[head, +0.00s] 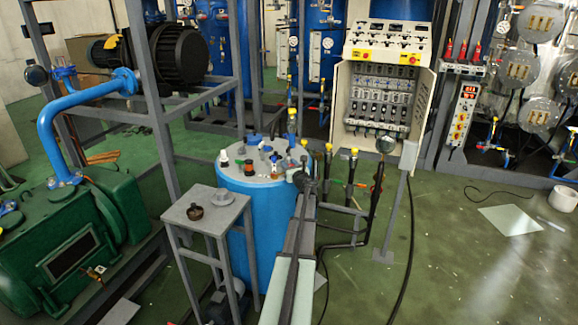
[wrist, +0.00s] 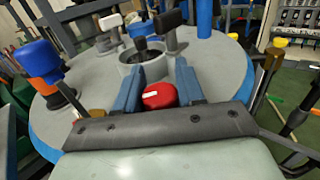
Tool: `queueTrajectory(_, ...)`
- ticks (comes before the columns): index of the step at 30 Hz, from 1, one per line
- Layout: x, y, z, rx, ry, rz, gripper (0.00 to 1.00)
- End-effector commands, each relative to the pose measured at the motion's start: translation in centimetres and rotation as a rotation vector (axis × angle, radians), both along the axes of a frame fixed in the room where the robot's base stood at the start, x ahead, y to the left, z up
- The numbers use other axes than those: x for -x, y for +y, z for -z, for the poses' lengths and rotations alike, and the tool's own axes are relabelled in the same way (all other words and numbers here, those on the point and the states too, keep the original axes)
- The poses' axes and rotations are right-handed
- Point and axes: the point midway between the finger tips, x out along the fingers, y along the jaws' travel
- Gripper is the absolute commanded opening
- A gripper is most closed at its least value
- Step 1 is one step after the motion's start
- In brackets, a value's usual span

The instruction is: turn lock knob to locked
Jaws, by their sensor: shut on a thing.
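A round red knob (wrist: 159,96) with a short white mark on its face is in the middle of the wrist view, above the grey top (wrist: 90,100) of the blue drum. My gripper (wrist: 158,70) has its two blue-grey fingers on either side of the knob, shut on it. In the head view my gripper (head: 304,172) is over the right part of the blue drum (head: 240,215), and the knob cannot be made out there. The white mark lies roughly level across the picture. I cannot tell which lock state it stands for.
A grey cup-like fitting with a black top (wrist: 143,62) is just beyond my fingers. A black-handled valve (wrist: 172,28) and an orange-and-blue fitting (wrist: 46,68) stand on the drum top. A small grey table (head: 180,210) is left of the drum. Open green floor lies to the right.

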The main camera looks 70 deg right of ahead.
Motion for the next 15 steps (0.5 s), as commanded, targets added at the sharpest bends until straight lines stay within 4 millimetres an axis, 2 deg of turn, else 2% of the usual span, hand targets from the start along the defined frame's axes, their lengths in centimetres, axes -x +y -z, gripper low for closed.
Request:
queueTrajectory(11, 0.07, -0.05, 0.00, -0.001, 0.001, 0.025, 0.08)
queueTrajectory(12, 0.07, -0.06, 0.00, -0.001, 0.001, 0.025, 0.41)
queueTrajectory(15, 0.07, -0.05, 0.00, -0.001, 0.001, 0.025, 0.51)
